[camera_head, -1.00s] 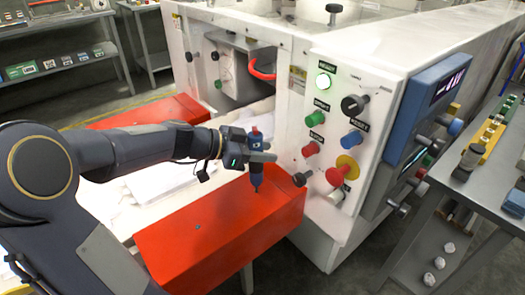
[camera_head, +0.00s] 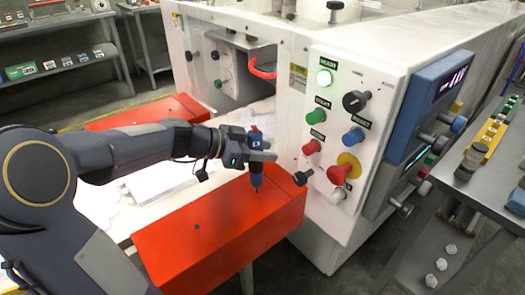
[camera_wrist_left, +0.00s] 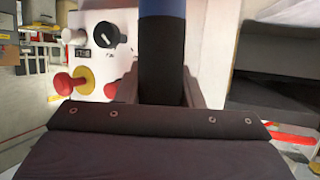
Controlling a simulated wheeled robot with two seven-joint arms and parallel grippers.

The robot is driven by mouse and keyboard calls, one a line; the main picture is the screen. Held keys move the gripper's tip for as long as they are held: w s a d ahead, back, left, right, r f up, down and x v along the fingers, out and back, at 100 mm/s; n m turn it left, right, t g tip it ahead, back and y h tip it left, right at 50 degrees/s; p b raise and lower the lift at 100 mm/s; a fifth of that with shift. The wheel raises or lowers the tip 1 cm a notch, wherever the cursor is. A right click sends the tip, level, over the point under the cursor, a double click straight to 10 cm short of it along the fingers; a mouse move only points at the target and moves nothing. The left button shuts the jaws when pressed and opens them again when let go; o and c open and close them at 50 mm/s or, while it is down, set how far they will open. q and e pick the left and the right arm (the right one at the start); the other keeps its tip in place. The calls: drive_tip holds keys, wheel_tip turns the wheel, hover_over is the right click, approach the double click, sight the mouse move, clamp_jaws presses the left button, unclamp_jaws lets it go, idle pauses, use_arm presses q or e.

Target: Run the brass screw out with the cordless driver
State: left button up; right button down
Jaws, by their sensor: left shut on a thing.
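The cordless driver (camera_head: 256,179), blue and dark, stands upright over the near red cover (camera_head: 200,240), with its bit pointing down. My left gripper (camera_head: 257,152) is shut around its body. In the left wrist view the driver's blue and black body (camera_wrist_left: 162,65) rises between the fingers. The bit ends at or just above the red top; I cannot tell whether it touches. The brass screw cannot be made out under the bit. A small dark spot (camera_head: 197,227) shows on the red top, too small to identify. My right gripper is not in view.
The white machine's control panel (camera_head: 335,130), with knobs and a red mushroom button (camera_head: 340,172), stands close right of the driver. White sheets (camera_head: 160,180) lie between the near cover and a far red cover (camera_head: 150,112). A grey side table (camera_head: 470,190) stands at right.

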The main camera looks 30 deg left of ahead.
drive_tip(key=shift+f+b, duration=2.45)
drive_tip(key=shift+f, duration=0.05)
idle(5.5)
